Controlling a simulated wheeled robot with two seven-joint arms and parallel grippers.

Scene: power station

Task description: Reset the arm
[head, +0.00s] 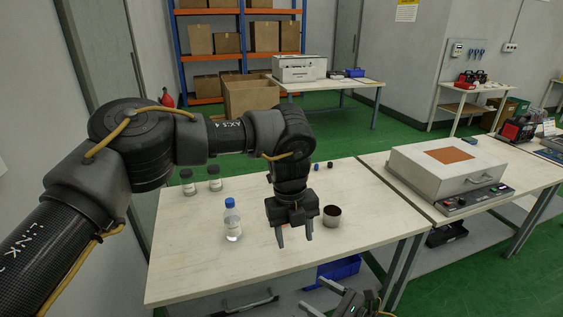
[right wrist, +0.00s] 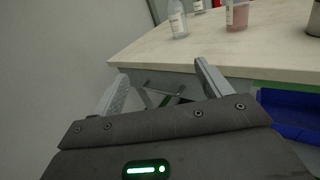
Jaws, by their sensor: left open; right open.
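My left arm reaches in from the left in the head view. Its gripper (head: 295,240) points down over the white table (head: 190,262), open, with its fingers apart. It is between a clear bottle with a blue cap (head: 232,220) and a metal cup with dark contents (head: 331,216). My right gripper (head: 320,295) is low at the front edge of the table; in the right wrist view (right wrist: 162,80) it is open and empty, below the tabletop. That view also shows a bottle with pinkish contents (right wrist: 237,15), mostly hidden behind my left gripper in the head view.
Two lidded jars (head: 215,180) stand at the back left of the table. A white box-shaped device (head: 447,165) is on the adjoining table at right. A blue bin (head: 340,268) is under the table. The tabletop's front left is clear.

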